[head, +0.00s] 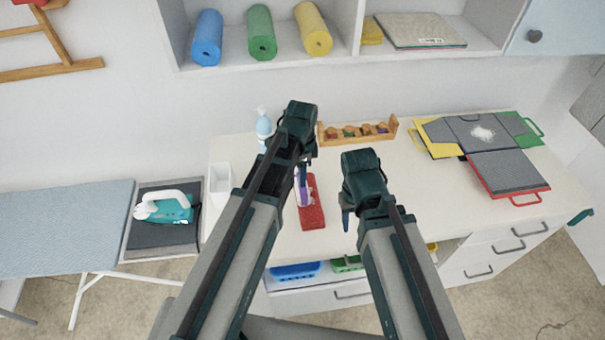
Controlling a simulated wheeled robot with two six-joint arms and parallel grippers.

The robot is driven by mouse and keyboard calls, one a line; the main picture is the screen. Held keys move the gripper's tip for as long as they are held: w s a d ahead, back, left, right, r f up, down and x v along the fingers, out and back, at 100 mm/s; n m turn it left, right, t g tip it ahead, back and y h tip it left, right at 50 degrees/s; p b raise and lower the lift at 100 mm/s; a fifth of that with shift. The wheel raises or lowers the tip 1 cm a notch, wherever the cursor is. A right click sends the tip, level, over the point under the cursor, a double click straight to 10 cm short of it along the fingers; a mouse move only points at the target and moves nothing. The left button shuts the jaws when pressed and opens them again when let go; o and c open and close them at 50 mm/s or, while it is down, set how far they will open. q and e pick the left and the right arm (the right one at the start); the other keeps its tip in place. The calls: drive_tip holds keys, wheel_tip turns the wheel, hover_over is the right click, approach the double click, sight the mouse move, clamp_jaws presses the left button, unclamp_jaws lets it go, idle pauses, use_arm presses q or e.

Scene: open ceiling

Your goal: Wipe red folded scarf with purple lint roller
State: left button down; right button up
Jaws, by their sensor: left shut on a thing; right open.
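The red folded scarf (314,213) lies on the white counter, partly hidden behind my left arm. My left gripper (303,174) is shut on the purple lint roller (304,194). The roller is over the left part of the scarf, and I cannot tell whether it touches the cloth. My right gripper (347,215) is open and empty, to the right of the scarf and apart from it.
A spray bottle (264,126) and a white bin (219,186) are on the left. A wooden rack (357,133) stands at the back. Folding boards (508,172) lie on the right. The iron (165,207) is far left. Counter (420,190) right of my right gripper is clear.

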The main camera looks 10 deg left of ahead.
use_arm(q)
drive_tip(key=shift+r+p, duration=2.7)
drive_tip(key=shift+r, duration=0.2)
wheel_tip(320, 180, up, 3)
drive_tip(key=p, duration=0.3)
